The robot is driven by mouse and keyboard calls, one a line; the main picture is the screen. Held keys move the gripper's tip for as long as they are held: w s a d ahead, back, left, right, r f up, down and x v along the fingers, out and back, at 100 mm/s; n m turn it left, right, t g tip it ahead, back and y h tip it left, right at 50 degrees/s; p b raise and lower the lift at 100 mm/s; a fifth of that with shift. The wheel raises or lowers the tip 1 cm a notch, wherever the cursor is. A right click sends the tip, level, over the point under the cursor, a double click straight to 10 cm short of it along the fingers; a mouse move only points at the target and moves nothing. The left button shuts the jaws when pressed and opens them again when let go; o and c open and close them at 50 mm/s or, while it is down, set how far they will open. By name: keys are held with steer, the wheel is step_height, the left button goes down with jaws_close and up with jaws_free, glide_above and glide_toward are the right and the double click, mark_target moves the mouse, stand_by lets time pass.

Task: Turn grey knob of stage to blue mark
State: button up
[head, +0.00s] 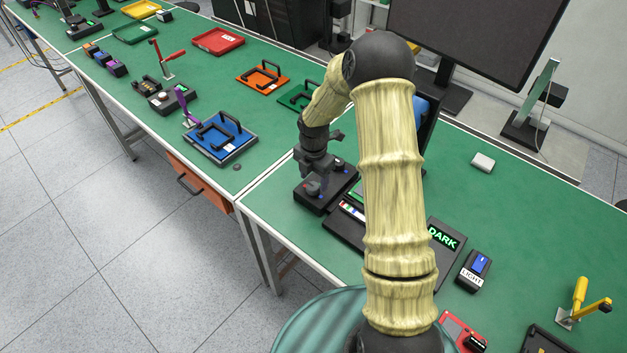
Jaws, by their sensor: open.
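The stage is a low black box (334,197) on the green bench, just left of my arm's upper part. My gripper (317,178) points down over the stage's left half and is open. A small grey round shape that looks like the grey knob (312,188) shows at the gripper's fingertips. I cannot tell whether the fingers touch it or stand around it. My arm covers part of the area right of the stage.
A dark unit with a green "DARK" display (443,235) and a box labelled "LIGHT" (473,271) stand to the right. A blue tray with a handle (219,137) lies left of the stage. A monitor (480,38) stands behind. Bench between blue tray and stage is mostly clear.

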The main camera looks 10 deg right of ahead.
mark_target(313, 188)
steer(key=shift+f, duration=1.3)
steer(key=c, duration=1)
